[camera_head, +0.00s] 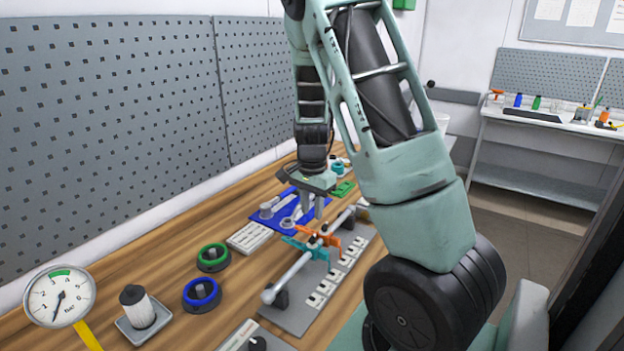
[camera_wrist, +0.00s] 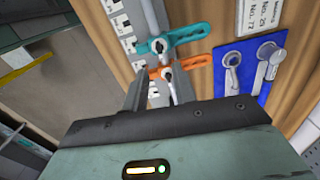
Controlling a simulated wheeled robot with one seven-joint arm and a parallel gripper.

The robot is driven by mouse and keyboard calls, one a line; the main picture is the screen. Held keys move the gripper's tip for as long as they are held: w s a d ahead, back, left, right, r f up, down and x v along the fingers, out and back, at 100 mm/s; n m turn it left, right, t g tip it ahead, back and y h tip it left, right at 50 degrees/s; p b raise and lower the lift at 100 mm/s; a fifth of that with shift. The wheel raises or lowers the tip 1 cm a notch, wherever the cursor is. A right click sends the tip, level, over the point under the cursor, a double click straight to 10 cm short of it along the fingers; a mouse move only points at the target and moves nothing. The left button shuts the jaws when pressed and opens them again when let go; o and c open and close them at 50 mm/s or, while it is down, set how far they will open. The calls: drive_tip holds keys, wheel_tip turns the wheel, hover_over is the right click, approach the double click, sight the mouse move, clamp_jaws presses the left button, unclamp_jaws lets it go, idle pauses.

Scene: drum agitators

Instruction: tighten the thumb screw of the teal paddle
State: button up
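The teal paddle (camera_wrist: 190,33) is clamped on a pale shaft (camera_wrist: 152,14) and points to the right in the wrist view. Contact cannot be told. In the head view the teal paddle (camera_head: 300,246) lies below my gripper (camera_head: 319,224).
A pressure gauge (camera_head: 60,296) stands at the front left.

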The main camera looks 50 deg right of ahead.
wheel_tip(320, 180, up, 10)
drive_tip(key=shift+f+b, duration=0.25)
drive_tip(key=shift+b, duration=0.1)
idle(0.4)
drive_tip(key=a+f+n+y+b, duration=0.1)
drive_tip(key=a+f+n+b, duration=0.15)
drive_tip(key=a+n, duration=1.45)
drive_tip(key=s+a+f+n+b, duration=0.1)
drive_tip(key=s+a+n, duration=0.3)
drive_tip(key=s+a, duration=0.4)
drive_tip(key=s+a+f+n+b, duration=0.1)
drive_tip(key=s+a+n, duration=0.3)
drive_tip(key=s+a, duration=0.5)
drive_tip(key=a+f, duration=0.1)
drive_tip(key=a, duration=0.6)
drive_tip(key=shift+s+f+n, duration=0.2)
drive_tip(key=shift+f+n, duration=0.15)
drive_tip(key=shift+n, duration=0.05)
drive_tip(key=shift+w, duration=0.1)
